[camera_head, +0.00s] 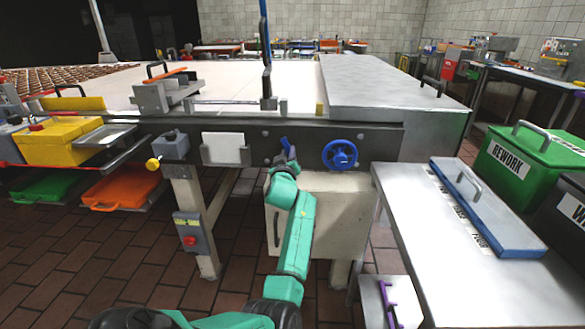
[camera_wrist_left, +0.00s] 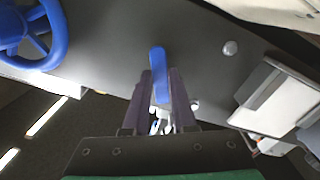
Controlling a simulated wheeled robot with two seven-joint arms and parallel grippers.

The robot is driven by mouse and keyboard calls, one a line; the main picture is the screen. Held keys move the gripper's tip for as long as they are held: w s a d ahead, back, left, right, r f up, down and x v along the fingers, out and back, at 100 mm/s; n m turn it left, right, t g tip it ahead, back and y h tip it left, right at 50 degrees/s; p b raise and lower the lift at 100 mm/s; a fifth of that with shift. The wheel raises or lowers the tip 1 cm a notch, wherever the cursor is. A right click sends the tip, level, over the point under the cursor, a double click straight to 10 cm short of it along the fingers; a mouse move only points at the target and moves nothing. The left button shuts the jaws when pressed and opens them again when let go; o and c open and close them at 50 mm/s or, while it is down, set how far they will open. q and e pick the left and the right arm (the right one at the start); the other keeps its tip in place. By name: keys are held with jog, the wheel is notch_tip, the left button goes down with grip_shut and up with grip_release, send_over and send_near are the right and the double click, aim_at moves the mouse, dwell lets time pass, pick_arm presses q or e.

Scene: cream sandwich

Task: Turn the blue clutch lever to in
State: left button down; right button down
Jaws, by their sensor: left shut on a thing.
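The blue clutch lever (camera_head: 285,142) is on the dark front rail of the machine, left of the blue handwheel (camera_head: 340,155). In the head view its tip leans slightly up and left above my gripper. My left gripper (camera_head: 288,159) is at the lever, its arm reaching up from below. In the left wrist view, the lever (camera_wrist_left: 158,62) stands out between the two dark fingers of my left gripper (camera_wrist_left: 161,88), which is shut on it. The lever's lower part is hidden by the fingers. I cannot read any in or out marking. My right gripper is not in view.
A white plate (camera_head: 223,149) and a grey box with a yellow knob (camera_head: 153,164) are left of the lever. A cream cabinet (camera_head: 345,215) stands behind my arm. A metal table (camera_head: 440,240) with a blue-edged lid is at the right.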

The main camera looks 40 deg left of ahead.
pick_arm(q)
jog(key=shift+w+d+n, duration=0.2)
jog(key=shift+d+n, duration=0.05)
jog(key=shift+n, duration=0.75)
jog(key=n, duration=0.2)
jog(key=r+n, duration=0.1)
jog(key=shift+w+d+n, duration=0.2)
jog(key=shift+d+n, duration=0.1)
jog(key=shift+d, duration=0.05)
jog(key=shift+r+n+p, duration=0.1)
jog(key=shift+n+p, duration=0.35)
jog(key=shift+n, duration=0.15)
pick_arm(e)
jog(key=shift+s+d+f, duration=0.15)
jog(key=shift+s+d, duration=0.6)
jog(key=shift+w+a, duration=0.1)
pick_arm(q)
jog(key=c, duration=0.7)
grip_release()
jog(key=shift+w, duration=0.15)
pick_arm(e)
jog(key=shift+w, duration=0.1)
